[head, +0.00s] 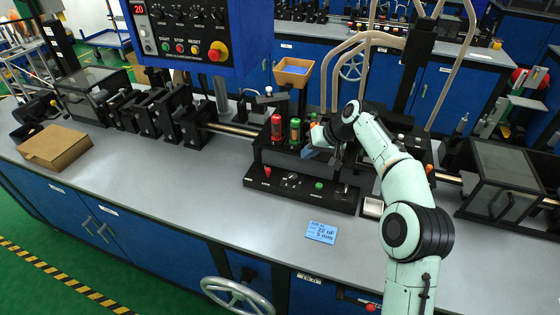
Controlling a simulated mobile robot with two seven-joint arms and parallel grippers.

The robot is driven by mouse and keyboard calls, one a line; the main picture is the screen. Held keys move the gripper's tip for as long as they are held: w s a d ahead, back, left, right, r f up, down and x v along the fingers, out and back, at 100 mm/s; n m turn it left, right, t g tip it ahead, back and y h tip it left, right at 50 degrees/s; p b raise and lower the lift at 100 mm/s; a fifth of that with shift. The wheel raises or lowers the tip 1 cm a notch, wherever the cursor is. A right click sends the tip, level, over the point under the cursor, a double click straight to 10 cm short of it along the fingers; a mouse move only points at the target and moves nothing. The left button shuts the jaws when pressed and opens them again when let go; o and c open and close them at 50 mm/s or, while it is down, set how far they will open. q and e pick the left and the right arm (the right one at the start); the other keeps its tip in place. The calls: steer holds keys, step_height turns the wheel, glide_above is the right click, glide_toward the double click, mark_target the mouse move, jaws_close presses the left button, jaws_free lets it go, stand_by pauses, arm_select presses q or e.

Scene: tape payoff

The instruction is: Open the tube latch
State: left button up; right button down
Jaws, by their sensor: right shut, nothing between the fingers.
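My right arm comes in from the lower right, and its gripper (310,148) is over the black station in the middle of the bench. The gripper is shut and empty, just right of a green cylinder (295,131) and a red cylinder (276,127) standing upright on the station. I cannot make out the tube latch; the gripper and forearm hide part of the station behind them. Whether the fingers touch anything there is too small to tell. My left gripper is not in view.
A black control strip (300,190) with knobs and buttons runs along the station's front. A blue label card (321,232) lies on the grey bench (200,210). A cardboard box (54,146) sits at left. A control panel (185,35) hangs above. The front left bench is clear.

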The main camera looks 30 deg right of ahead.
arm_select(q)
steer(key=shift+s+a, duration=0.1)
arm_select(e)
steer(key=shift+s+a+r, duration=0.1)
steer(key=shift+s, duration=0.05)
steer(key=x, duration=1)
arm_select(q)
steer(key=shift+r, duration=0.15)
arm_select(e)
steer(key=shift+w+a, duration=0.3)
steer(key=shift+a, duration=0.3)
steer(key=shift+w+a, duration=0.3)
steer(key=shift+a, duration=0.3)
steer(key=shift+w+a, duration=0.3)
steer(key=shift+a, duration=0.3)
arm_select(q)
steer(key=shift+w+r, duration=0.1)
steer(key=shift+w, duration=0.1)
arm_select(e)
steer(key=shift+a, duration=0.15)
arm_select(q)
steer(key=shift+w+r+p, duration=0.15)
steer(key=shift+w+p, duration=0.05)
steer(key=shift+p, duration=0.15)
arm_select(e)
steer(key=shift+a+m, duration=0.15)
steer(key=shift+m, duration=0.15)
